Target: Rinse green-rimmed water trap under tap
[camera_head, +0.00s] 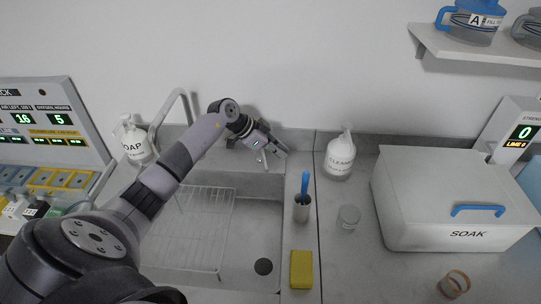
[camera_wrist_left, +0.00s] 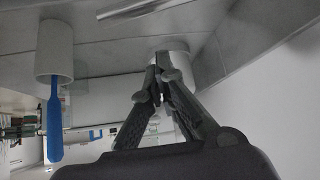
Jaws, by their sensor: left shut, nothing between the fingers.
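My left gripper (camera_head: 270,158) is over the back right corner of the sink (camera_head: 262,225), near the wall. In the left wrist view, its fingertips (camera_wrist_left: 159,82) are together with nothing between them. The curved metal tap (camera_head: 183,97) stands at the back left of the sink, partly behind my left arm. A small clear cup (camera_head: 348,218) stands on the counter right of the sink; its rim looks grey. An orange-rimmed clear piece (camera_head: 454,284) is at the front right. I cannot make out a green rim on anything. My right gripper is not in view.
A wire rack (camera_head: 205,225) is in the sink. A soap bottle (camera_head: 133,142), cleaner bottle (camera_head: 339,157), holder with a blue-handled brush (camera_head: 301,208), yellow sponge (camera_head: 301,269) and white SOAK box (camera_head: 450,205) stand around.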

